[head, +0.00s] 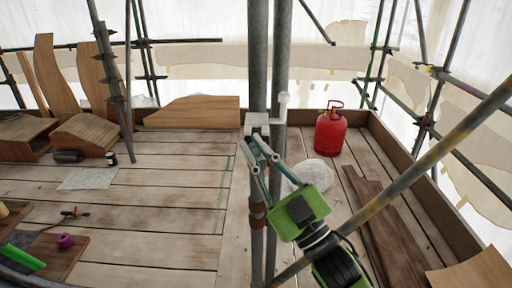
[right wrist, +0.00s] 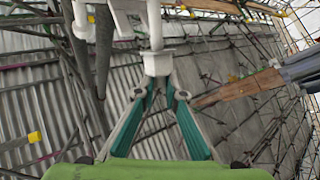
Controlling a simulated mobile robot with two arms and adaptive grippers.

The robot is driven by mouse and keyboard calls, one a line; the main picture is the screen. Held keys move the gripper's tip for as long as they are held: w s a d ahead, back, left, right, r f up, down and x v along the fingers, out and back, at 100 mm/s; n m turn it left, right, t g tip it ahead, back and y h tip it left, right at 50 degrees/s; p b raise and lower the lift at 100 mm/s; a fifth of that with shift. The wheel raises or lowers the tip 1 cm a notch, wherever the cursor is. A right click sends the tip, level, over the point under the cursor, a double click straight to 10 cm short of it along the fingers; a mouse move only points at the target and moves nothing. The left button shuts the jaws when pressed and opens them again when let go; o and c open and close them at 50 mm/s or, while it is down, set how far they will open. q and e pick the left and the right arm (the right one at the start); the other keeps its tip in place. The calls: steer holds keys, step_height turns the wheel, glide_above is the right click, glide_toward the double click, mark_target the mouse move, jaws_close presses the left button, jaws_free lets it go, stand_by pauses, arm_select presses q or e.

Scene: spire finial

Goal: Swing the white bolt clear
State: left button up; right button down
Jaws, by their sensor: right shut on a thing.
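The white bolt shows in the right wrist view as a pale rod (right wrist: 155,25) with a blocky end (right wrist: 157,63). In the head view, a pale clamp-like fitting (head: 257,121) sits at the upright steel poles, with a short white upright piece (head: 283,101) at its right. My right gripper (head: 252,139) reaches up to this fitting from below. In the right wrist view, the fingertips (right wrist: 158,78) are closed on the blocky end of the bolt. The gripper partly hides the poles behind it. My left gripper is not in view.
Two upright poles (head: 257,55) stand close together by the gripper. A diagonal pole (head: 420,158) crosses the right side. A red gas bottle (head: 330,134) and a pale bundle (head: 312,172) are on the plank deck behind. The deck at left centre (head: 165,190) is mostly clear.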

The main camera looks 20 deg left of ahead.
steer(key=shift+s+f, duration=0.25)
steer(key=shift+f, duration=0.7)
steer(key=c, duration=2.3)
jaws_free()
steer(key=shift+o, duration=0.7)
steer(key=shift+s, duration=0.15)
steer(key=shift+w, duration=0.2)
steer(key=v, duration=1.2)
